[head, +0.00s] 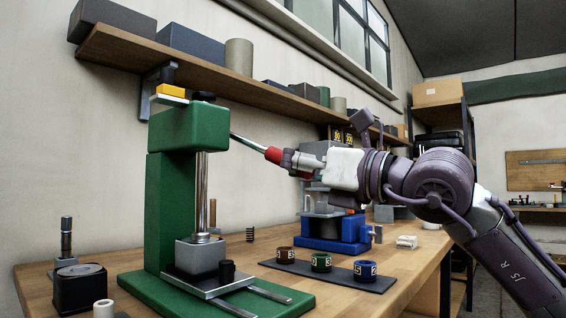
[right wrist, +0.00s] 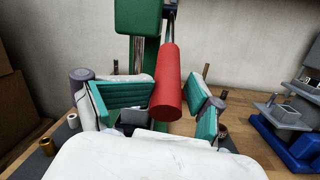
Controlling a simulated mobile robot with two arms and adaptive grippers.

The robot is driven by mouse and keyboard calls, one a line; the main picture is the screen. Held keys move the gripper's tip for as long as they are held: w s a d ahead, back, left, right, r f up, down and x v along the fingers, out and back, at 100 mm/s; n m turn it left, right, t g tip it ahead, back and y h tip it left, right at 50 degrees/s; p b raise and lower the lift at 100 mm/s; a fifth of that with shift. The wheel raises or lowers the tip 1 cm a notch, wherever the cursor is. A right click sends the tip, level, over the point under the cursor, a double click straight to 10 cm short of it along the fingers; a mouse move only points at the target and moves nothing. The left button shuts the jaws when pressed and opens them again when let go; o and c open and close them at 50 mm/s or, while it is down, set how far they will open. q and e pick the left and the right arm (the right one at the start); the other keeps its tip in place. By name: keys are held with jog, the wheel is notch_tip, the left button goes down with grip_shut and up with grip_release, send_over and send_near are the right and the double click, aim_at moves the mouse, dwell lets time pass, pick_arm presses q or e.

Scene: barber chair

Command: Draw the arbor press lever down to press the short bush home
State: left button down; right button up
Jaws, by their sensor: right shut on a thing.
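The green arbor press (head: 165,215) stands on the bench in the head view. Its lever (head: 248,143) slopes down to the right from the press head and ends in a red handle (head: 273,154). My right gripper (head: 285,157) is shut on the red handle. In the right wrist view the red handle (right wrist: 168,85) lies between the green-padded fingers of the right gripper (right wrist: 165,105). The steel ram (head: 202,190) reaches down to the grey block (head: 200,255) on the press base. I cannot make out the short bush under the ram. My left gripper is out of view.
A dark mat (head: 345,280) with brown, green and blue numbered rings lies right of the press. A blue-based device (head: 330,235) stands behind it. A black block (head: 80,288) and a pale ring (head: 103,308) are at left. A loaded shelf (head: 230,75) runs above.

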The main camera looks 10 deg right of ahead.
jog(key=v, duration=0.9)
jog(key=shift+d+f, duration=0.15)
jog(key=shift+d, duration=0.3)
jog(key=shift+s+d, duration=0.3)
jog(key=shift+s, duration=0.2)
jog(key=shift+a, duration=0.1)
